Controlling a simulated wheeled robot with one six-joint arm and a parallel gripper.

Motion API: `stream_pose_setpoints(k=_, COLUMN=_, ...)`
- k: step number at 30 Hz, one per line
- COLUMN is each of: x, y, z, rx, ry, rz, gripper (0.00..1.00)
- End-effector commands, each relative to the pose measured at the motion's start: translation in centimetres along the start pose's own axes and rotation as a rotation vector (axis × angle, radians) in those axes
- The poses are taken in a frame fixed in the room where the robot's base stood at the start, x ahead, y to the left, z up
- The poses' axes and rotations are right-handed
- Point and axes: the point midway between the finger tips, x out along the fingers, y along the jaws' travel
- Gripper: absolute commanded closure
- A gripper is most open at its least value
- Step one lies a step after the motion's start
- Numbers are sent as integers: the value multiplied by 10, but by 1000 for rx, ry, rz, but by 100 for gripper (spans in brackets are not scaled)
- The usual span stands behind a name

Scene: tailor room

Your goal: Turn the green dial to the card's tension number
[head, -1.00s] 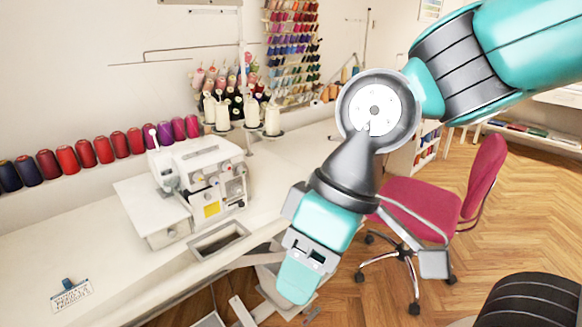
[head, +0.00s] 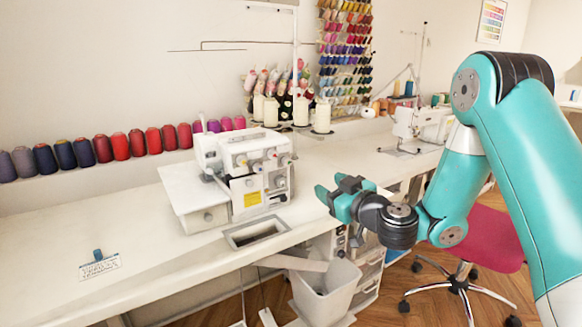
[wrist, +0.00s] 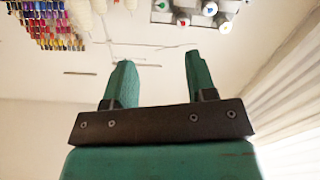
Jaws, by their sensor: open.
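A white overlock machine (head: 222,188) stands on the table, with several dials on its front.
Thread cones (head: 271,111) stand behind the machine, and a row of spools (head: 103,148) lines the wall. A rectangular opening (head: 257,233) lies in front of the machine. A white bin (head: 325,290) and a pink chair (head: 486,238) are below and right. The table's left part is mostly clear.

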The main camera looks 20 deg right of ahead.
Motion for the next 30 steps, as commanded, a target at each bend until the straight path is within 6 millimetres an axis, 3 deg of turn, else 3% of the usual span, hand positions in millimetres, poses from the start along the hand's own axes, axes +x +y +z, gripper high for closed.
stream_pose_setpoints(k=3, x=12, y=0, z=-8, rx=1, ry=-1, rz=-6, gripper=49)
stream_pose_setpoints(k=14, x=50, y=-1, z=-10, rx=1, ry=0, rz=-7, gripper=49)
stream_pose_setpoints(k=30, x=144, y=-3, z=-6, rx=-3, ry=3, rz=-8, gripper=49)
